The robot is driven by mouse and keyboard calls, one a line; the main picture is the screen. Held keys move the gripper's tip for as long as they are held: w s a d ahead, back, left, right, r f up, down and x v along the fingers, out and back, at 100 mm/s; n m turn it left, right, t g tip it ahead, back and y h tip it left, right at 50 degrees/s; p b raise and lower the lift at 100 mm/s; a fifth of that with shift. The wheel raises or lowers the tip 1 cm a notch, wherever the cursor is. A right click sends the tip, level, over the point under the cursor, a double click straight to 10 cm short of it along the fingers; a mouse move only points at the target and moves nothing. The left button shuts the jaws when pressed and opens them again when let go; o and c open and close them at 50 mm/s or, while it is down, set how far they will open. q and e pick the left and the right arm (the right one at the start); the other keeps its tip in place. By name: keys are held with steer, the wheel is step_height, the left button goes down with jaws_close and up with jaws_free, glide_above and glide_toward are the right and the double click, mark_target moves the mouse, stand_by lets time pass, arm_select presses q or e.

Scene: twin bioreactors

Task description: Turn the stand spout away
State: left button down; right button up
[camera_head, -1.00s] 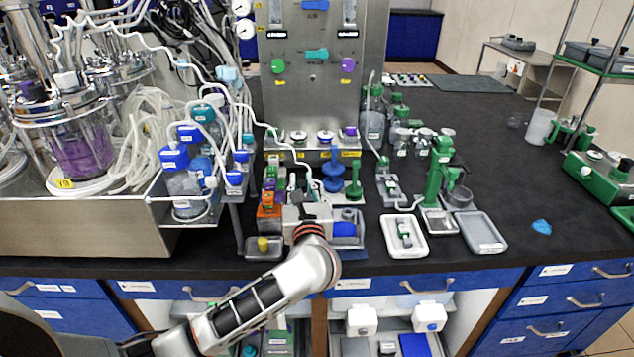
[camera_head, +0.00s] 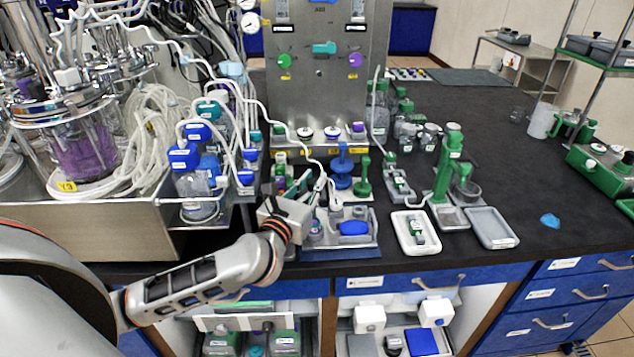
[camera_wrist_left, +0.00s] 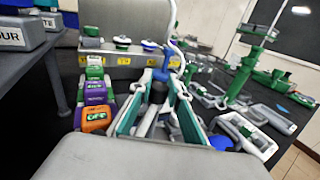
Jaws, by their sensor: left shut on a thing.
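My left gripper (camera_head: 314,184) reaches in over the bench front, its fingers pointing up and to the right, away from me. In the left wrist view its two teal-padded fingers (camera_wrist_left: 157,104) close around a slim grey-white piece (camera_wrist_left: 152,113), which seems to be the stand spout. A white tube (camera_head: 290,137) comes down to this spot from above. The fingers hide much of the spout, so its exact direction is hard to tell. A grey tray with a blue piece (camera_head: 354,228) lies just right of the gripper. My right gripper is not in view.
A blue stand (camera_head: 342,168) and a green stand (camera_head: 363,180) stand close behind the gripper. Orange and purple blocks (camera_wrist_left: 96,112) are left of it in the wrist view. A tall green stand (camera_head: 447,165) and white tray (camera_head: 415,232) are to the right. The far-right bench is mostly clear.

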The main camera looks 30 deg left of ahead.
arm_select(q)
steer(key=shift+m+h, duration=0.5)
steer(key=shift+h, duration=0.3)
steer(key=c, duration=1.9)
jaws_free()
steer(key=shift+y, duration=0.3)
